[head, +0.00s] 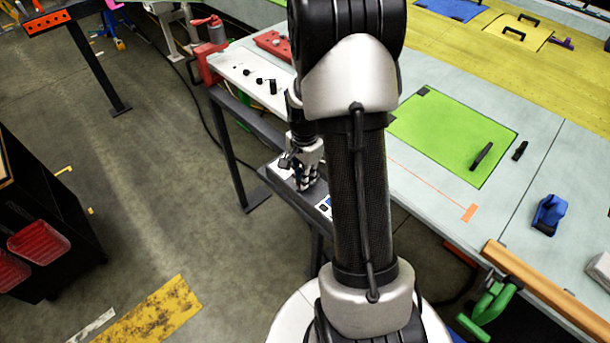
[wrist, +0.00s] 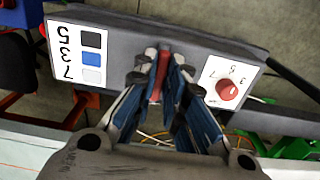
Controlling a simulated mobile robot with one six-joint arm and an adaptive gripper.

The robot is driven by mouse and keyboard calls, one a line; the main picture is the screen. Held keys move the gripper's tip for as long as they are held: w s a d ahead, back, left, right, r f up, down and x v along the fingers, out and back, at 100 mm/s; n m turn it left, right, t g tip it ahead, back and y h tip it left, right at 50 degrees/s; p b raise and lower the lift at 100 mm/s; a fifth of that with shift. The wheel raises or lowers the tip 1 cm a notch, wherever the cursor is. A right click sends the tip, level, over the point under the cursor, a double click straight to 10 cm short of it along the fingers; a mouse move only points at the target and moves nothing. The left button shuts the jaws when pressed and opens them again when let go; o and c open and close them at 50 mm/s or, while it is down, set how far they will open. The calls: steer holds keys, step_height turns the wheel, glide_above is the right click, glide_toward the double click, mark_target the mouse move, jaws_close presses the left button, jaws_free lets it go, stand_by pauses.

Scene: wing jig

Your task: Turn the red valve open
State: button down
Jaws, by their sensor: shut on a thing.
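My gripper (wrist: 160,78) is shut on a narrow red handle, the red valve (wrist: 156,88), at the middle of a dark grey panel (wrist: 200,42) in the wrist view. The fingers hide much of the handle, and its exact turn is hard to tell. In the head view my gripper (head: 303,182) is low over the panel (head: 313,198), beside the long table. The valve itself cannot be made out there.
Left on the panel is a white label (wrist: 70,65) with black, blue and pale squares and numbers. Right is a red round knob (wrist: 228,90) on a numbered white plate. A table with a green mat (head: 440,130) stands right. Open floor (head: 150,190) lies left.

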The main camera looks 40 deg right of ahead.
steer(key=shift+s+a+f, duration=0.1)
steer(key=c, duration=1.6)
jaws_free()
steer(key=shift+c, duration=0.2)
steer(key=shift+r, duration=0.55)
step_height(320, 180, up, 11)
